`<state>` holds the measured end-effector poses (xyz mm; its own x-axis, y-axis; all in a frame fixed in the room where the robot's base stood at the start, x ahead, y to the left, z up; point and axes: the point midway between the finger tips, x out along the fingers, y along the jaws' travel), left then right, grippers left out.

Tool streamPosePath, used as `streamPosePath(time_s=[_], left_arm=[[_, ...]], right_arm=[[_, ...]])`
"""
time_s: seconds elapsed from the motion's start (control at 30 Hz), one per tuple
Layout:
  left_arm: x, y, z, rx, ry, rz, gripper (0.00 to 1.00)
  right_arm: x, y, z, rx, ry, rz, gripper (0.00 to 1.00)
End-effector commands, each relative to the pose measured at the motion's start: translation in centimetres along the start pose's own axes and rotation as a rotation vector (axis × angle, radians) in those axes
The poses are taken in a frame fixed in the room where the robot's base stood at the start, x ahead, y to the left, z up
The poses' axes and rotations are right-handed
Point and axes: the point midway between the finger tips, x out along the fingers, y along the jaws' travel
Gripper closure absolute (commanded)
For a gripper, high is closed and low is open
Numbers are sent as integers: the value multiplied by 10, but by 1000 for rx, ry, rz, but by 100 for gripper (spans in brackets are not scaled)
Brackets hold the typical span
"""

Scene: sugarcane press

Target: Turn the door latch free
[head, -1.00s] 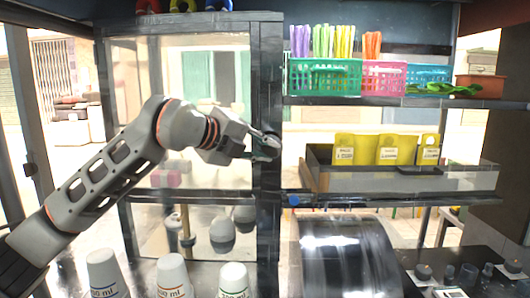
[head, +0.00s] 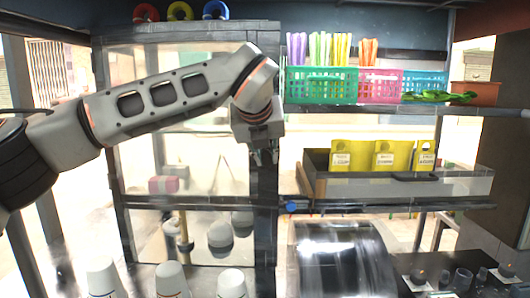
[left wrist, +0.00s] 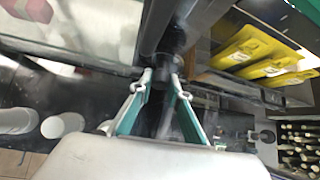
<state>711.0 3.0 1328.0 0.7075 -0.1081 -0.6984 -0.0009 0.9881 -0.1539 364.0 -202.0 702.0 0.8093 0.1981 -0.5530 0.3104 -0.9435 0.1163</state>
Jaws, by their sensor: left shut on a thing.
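The glass door (head: 185,165) has a dark grey frame and stands at the left in the head view. My left gripper (head: 264,157) points down in front of the dark post at its right edge. In the left wrist view, the two fingers of that gripper (left wrist: 158,82) close from both sides on a dark, rounded latch (left wrist: 159,68). The latch is blurred and partly covered by the fingertips, so its exact angle cannot be told. In the head view it is hidden behind my gripper. My right gripper is not in view.
Shelves to the right hold a green basket (head: 322,85), a pink basket (head: 381,86) and a tray with yellow cards (head: 384,155). A shiny metal drum (head: 343,262) stands below. White cups (head: 232,284) line the front left. Coloured rings (head: 180,11) sit on top of the frame.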

Motion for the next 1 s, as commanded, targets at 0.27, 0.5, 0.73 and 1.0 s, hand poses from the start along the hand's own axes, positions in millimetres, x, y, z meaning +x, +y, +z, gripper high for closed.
streamPosePath(time_s=[0.27,0.5,0.73,1.0], left_arm=[[0,-2,0,90,1,91,100],[1,-2,-1,119,1,118,100],[1,-2,-1,122,2,121,100],[1,-2,-2,121,3,120,66]], right_arm=[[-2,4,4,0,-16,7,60],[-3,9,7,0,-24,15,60],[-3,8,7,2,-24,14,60],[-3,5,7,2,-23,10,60]])
